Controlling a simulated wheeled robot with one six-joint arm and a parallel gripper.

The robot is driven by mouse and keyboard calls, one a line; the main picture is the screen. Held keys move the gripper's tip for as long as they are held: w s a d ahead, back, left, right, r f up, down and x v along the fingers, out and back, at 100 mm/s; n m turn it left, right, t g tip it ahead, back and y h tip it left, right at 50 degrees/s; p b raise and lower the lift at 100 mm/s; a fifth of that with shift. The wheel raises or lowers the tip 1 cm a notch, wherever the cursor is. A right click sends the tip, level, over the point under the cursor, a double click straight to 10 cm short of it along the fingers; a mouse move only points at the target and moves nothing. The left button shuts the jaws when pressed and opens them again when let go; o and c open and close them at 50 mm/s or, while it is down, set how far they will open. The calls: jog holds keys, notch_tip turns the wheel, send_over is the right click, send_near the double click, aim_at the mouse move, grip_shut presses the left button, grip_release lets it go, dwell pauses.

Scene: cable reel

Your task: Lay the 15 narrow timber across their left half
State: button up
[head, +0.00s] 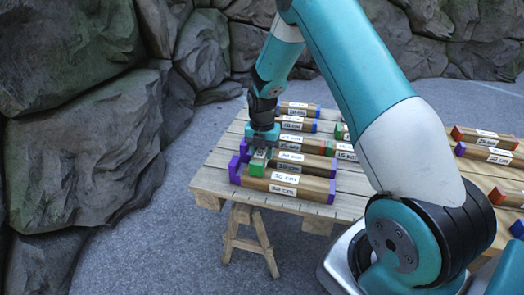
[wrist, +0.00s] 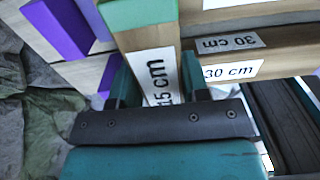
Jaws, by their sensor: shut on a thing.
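My gripper (head: 263,140) is shut on a narrow green-ended timber labelled 15 cm (wrist: 150,60). In the head view its green end (head: 257,168) points toward the front. It lies crosswise by the left ends of the 30 cm timbers; whether it touches them I cannot tell. The front 30 cm timber (head: 290,190), with purple ends, lies left to right on the slatted table. More 30 cm timbers (head: 300,160) lie behind it in parallel. In the wrist view, 30 cm labels show on a timber (wrist: 275,45) right of the held one.
Another timber labelled 15 cm (head: 346,152) lies right of the row, partly hidden by my arm. Red-ended (head: 485,138) and other timbers lie on a surface at the right. The slatted table (head: 208,181) has bare boards at its left edge. Rocks stand behind and left.

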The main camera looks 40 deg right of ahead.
jog(key=shift+f, duration=0.3)
jog(key=o, duration=1.1)
jog(key=shift+c, duration=0.2)
notch_tip(320, 180, up, 18)
jog(key=p, duration=0.1)
jog(key=shift+f+p, duration=0.25)
jog(key=shift+p, duration=0.1)
jog(key=s+a+r+m+y, duration=0.1)
jog(key=s+a+r+m, duration=0.4)
jog(key=a, duration=0.3)
jog(key=s+a+r+m+y, duration=0.1)
jog(key=s+a+r+m, duration=0.3)
jog(key=s+a, duration=0.45)
jog(key=s+a+m+y, duration=0.1)
jog(key=s+a+m, duration=0.35)
jog(key=s, duration=0.35)
jog(key=s+a+m+y, duration=0.1)
jog(key=s+a+m, duration=0.2)
jog(key=s+m, duration=0.3)
notch_tip(320, 180, up, 13)
jog(key=p, duration=1.2)
jog(key=shift+s+a+n+p, duration=0.15)
jog(key=shift+s+n+p, duration=0.2)
jog(key=shift+n, duration=0.1)
